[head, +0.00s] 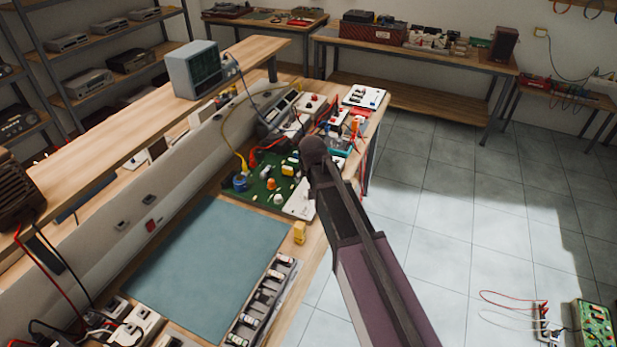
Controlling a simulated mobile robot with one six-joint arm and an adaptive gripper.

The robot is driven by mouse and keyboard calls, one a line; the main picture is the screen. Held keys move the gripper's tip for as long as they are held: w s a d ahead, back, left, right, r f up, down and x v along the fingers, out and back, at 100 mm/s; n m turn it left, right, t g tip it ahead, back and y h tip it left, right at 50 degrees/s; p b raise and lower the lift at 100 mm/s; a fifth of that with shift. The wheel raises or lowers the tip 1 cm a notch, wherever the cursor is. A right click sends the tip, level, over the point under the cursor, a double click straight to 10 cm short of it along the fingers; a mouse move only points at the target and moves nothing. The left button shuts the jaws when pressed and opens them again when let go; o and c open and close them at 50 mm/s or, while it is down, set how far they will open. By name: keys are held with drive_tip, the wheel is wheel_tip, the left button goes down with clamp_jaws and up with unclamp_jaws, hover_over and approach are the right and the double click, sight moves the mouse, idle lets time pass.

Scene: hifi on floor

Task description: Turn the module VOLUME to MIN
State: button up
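No VOLUME label or MIN mark is legible, so I cannot tell which part is the module. A green circuit board (268,200) with blue, orange and white parts lies on the workbench, partly behind my arm. Another green board (594,322) lies on the floor at the lower right, cut off by the picture edge. My arm rises from the bottom and its dark rounded end overlaps the bench's right side. No gripper fingers can be made out.
The workbench carries a blue-green mat (200,265), a parts tray (262,300), a yellow block (299,232) and a grey monitor (193,70). Red and white leads (515,298) lie on the floor by the lower board. The tiled floor (450,220) right of the bench is mostly clear.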

drive_tip(key=s+d+f+m+g+b, duration=0.1)
drive_tip(key=s+d+g, duration=0.3)
drive_tip(key=s+d, duration=1.4)
drive_tip(key=shift+s+d+f+m+h, duration=0.2)
drive_tip(key=shift+d+f+m+h, duration=0.3)
drive_tip(key=shift+d, duration=0.7)
drive_tip(key=shift+f, duration=0.1)
drive_tip(key=s+d, duration=0.2)
drive_tip(key=s, duration=0.1)
drive_tip(key=shift+g, duration=0.3)
drive_tip(key=c, duration=0.3)
